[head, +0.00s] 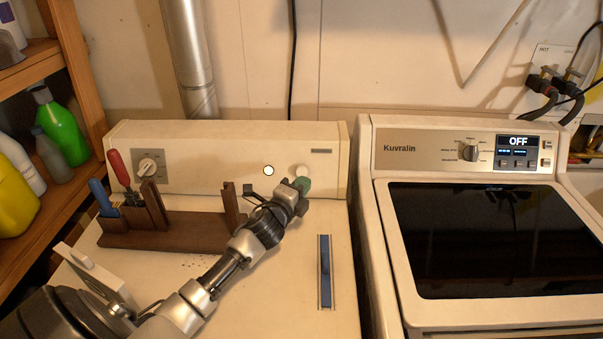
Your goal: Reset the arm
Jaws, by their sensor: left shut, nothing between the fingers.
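My left arm reaches in from the lower left across the top of the left machine (285,300). My left gripper (300,186) is shut and empty, at the machine's back panel (225,150). Its tips are by a green round thing (303,184) low on that panel; I cannot tell whether they touch. A white knob (303,167) shows just above the tips. My right gripper is not in view.
A brown wooden rack (180,232) holding a red-handled tool (119,167) and a blue-handled one (101,195) stands left of the gripper. A blue slider (325,270) lies right of the arm. The Kuvralin washer (452,150) reads OFF. Shelves with bottles (60,128) stand left.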

